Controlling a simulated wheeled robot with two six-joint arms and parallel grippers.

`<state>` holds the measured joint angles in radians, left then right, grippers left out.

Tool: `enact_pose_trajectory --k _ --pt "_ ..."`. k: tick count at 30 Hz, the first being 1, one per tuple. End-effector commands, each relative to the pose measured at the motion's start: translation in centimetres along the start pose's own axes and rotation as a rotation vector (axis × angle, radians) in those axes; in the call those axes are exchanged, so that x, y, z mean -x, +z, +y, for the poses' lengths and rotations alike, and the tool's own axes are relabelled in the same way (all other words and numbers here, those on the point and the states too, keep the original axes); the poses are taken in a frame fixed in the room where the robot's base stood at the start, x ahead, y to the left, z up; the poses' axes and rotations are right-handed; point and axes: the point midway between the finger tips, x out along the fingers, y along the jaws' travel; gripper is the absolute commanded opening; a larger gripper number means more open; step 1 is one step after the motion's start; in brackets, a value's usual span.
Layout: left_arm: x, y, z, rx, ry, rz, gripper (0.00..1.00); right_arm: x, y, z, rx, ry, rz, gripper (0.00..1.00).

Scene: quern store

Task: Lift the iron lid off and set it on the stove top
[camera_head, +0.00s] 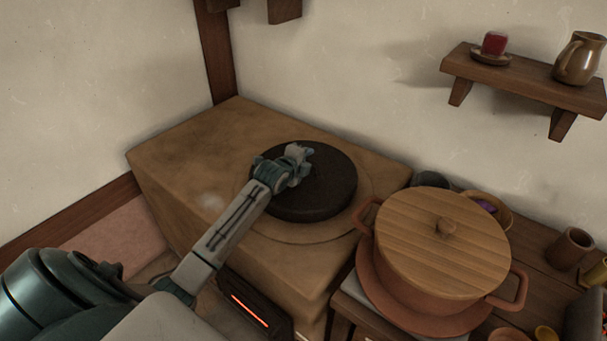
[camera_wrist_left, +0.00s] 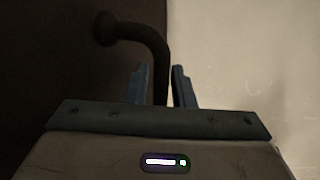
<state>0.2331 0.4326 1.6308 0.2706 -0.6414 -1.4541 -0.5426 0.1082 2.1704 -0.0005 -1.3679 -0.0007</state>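The iron lid (camera_head: 327,190) is a dark round disc lying on the tan stove top (camera_head: 185,155), on a round ring in the surface. My left gripper (camera_head: 304,154) is over the lid, towards its far left part. In the left wrist view the lid's bent dark handle (camera_wrist_left: 155,45) with a round knob runs down between the two blue fingers of my left gripper (camera_wrist_left: 161,85). The fingers are apart, with a thin gap beside the handle. The handle's lower end is hidden behind the gripper body. My right gripper is not in view.
A clay pot with a wooden lid (camera_head: 440,240) stands close right of the stove, on a wooden table (camera_head: 540,255) with cups and bowls. A wall shelf (camera_head: 520,78) holds a jug (camera_head: 578,60) and a red candle (camera_head: 495,42). The stove top's left side is clear. A glowing slot (camera_head: 249,310) is in front.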

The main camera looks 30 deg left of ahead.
Motion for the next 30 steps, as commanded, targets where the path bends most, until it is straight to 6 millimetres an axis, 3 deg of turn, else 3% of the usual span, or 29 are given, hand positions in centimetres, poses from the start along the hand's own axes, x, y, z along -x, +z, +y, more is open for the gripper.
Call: enact_pose_trajectory --k 4,8,30 --pt "0.02 0.01 0.01 0.000 0.000 0.000 0.22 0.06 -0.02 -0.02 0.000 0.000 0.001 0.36" --pt "0.04 0.01 0.02 0.000 0.000 0.000 0.00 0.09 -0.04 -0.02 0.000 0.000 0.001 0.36" --pt "0.05 0.05 0.09 -0.003 0.002 -0.001 0.00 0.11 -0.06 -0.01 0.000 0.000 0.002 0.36"
